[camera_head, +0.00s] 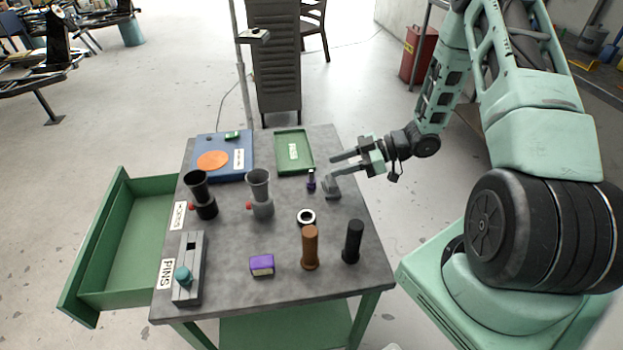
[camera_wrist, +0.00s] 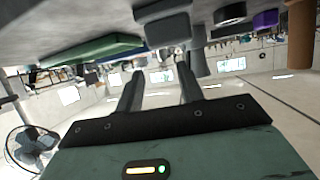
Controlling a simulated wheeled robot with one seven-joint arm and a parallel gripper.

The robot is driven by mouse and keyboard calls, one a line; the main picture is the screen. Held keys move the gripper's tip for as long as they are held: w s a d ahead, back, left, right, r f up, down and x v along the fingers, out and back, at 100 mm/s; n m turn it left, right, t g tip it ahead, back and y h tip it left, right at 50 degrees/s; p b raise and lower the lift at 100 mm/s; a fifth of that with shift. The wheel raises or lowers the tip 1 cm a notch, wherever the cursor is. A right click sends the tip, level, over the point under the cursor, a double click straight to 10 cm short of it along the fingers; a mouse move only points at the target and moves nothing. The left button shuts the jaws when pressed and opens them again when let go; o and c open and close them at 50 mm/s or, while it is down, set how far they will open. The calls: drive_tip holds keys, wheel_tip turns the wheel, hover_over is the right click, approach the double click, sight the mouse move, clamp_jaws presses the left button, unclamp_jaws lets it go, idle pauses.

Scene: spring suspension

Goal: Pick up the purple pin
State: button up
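A grey object (camera_head: 332,188) stands just below the fingers. In the wrist view my gripper (camera_wrist: 158,72) shows two spread fingers with nothing clearly between them.
A green tray (camera_head: 311,166) lies behind the pin. Two cups, a blue tray (camera_head: 205,175), and a grey pin holder (camera_head: 190,289) are left. A green drawer (camera_head: 85,262) is open.

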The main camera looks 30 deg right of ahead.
sight(311, 171)
drive_tip(key=x, duration=0.4)
drive_tip(key=p+x, duration=0.2)
drive_tip(key=x, duration=0.1)
drive_tip(key=shift+s+a+r, duration=0.1)
drive_tip(key=shift+a+r, duration=0.05)
drive_tip(key=shift+r, duration=0.15)
drive_tip(key=shift+w+a+f, duration=0.3)
drive_tip(key=shift+a, duration=0.1)
clamp_jaws()
